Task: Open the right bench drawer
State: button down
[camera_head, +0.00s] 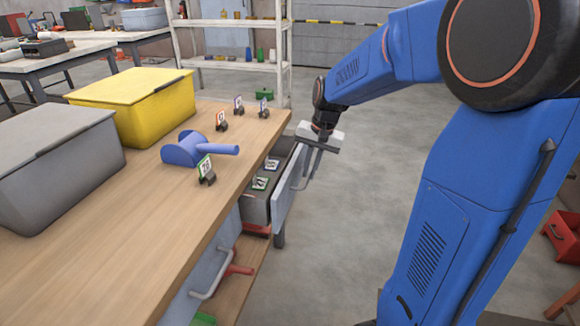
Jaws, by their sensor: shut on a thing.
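The right bench drawer (287,192) stands pulled out from under the wooden bench top, and part of its inside shows. Small tagged items (263,183) lie in it. Its grey front panel faces right. My gripper (316,147) is at the top of that front, shut on the drawer handle (311,168). The fingertips are small here and partly hidden by the gripper body.
The bench top (130,235) carries a grey bin (60,170), a yellow bin (135,105), a blue scoop (190,150) and several small tag stands. Another drawer handle (210,282) juts out nearer me.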

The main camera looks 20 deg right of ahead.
jog(key=s+d, duration=0.9)
jog(key=d, duration=0.3)
jog(key=shift+s+d, duration=0.15)
jog(key=shift+d, duration=0.25)
jog(key=c, duration=1.8)
grip_release()
jog(key=shift+c, duration=0.2)
notch_tip(320, 180, up, 17)
jog(key=s+d, duration=0.2)
jog(key=shift+d, duration=0.3)
